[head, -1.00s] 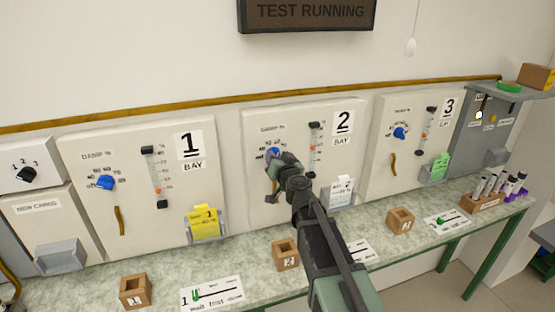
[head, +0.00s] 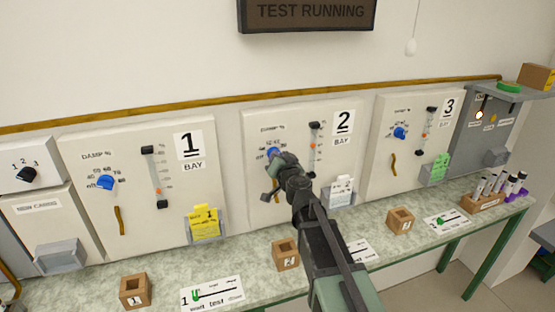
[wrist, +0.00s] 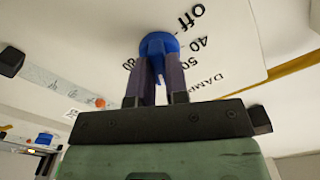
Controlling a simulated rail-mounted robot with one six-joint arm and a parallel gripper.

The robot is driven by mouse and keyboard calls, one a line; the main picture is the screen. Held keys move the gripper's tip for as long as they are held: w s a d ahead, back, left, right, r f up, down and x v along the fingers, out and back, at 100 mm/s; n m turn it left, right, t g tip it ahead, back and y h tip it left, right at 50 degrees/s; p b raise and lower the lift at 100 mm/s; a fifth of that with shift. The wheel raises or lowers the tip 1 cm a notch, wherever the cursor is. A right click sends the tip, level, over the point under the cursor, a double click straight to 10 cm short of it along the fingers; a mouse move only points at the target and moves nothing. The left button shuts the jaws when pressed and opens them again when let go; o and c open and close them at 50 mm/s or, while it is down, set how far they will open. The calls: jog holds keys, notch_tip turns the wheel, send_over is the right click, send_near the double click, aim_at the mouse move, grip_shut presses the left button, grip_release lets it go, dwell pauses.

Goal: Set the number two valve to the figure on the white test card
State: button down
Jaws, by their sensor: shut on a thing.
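The number two valve is a blue knob (head: 272,152) on the bay 2 panel (head: 262,200). It shows large in the wrist view (wrist: 159,45), with marks "off", "40", "50" and a partly hidden "80" around it. My gripper (wrist: 160,82) is shut on this knob, one finger on each side. In the head view my gripper (head: 283,161) covers part of the knob and its dial. The knob's pointer cannot be made out. A white card (head: 342,186) stands in the holder at the lower right of the bay 2 panel; its writing is too small to read.
Bay 1 (head: 135,180) and bay 3 (head: 408,140) panels flank bay 2, each with a blue knob and slider. The bench (head: 165,277) below holds numbered wooden blocks, strips and a rack of tubes (head: 490,195). A dark sign (head: 308,14) reads "TEST RUNNING".

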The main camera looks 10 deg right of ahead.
jog(key=m, duration=1.4)
jog(key=shift+f, duration=0.15)
dwell(0.5)
jog(key=c, duration=1.1)
grip_release()
jog(key=s, duration=0.3)
jog(key=s+d, duration=0.1)
jog(key=s, duration=0.6)
jog(key=shift+s+d, duration=0.15)
jog(key=shift+s, duration=0.25)
